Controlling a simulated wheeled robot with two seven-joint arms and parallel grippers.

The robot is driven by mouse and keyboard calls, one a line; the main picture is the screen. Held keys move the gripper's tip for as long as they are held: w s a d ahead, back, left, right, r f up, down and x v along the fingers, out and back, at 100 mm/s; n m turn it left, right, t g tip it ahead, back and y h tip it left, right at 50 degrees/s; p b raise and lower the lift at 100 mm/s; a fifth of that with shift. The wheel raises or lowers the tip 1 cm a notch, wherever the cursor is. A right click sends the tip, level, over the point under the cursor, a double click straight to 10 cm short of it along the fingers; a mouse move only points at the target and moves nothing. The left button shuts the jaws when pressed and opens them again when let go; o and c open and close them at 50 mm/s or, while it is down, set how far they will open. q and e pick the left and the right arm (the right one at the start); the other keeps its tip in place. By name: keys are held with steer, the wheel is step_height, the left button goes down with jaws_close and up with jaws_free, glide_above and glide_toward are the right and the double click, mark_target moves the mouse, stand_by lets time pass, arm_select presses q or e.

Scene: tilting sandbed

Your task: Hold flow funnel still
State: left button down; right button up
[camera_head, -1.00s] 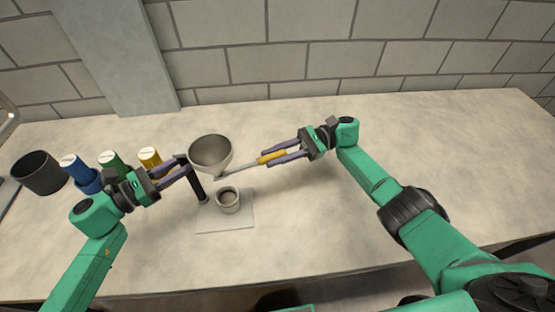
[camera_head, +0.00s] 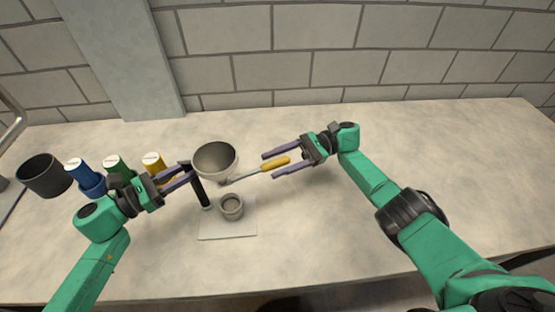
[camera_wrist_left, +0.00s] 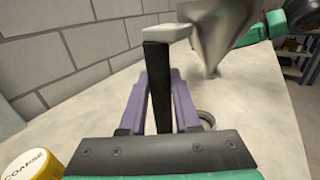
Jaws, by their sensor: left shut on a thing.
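The funnel (camera_head: 213,160) is a grey metal bowl, held above a small grey cup (camera_head: 231,208) on a pale square plate (camera_head: 228,232). My left gripper (camera_head: 184,174) is shut on the funnel's dark handle, which stands upright between the fingers in the left wrist view (camera_wrist_left: 158,85). The funnel's cone also shows there (camera_wrist_left: 217,35). A tool with a yellow handle (camera_head: 277,163) and a thin grey shaft reaches toward the funnel's lower end; whether its tip touches is unclear.
A dark open pot (camera_head: 43,175) stands at the far left. Blue (camera_head: 85,177), green (camera_head: 117,167) and yellow (camera_head: 153,163) containers stand behind my left gripper. The right side of the table (camera_head: 450,150) is clear, with a block wall behind.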

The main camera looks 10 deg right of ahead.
arm_select(q)
steer(key=shift+a, duration=0.1)
arm_select(e)
step_height(320, 180, up, 10)
arm_select(q)
steer(key=c, duration=0.6)
jaws_free()
steer(key=shift+o, duration=0.2)
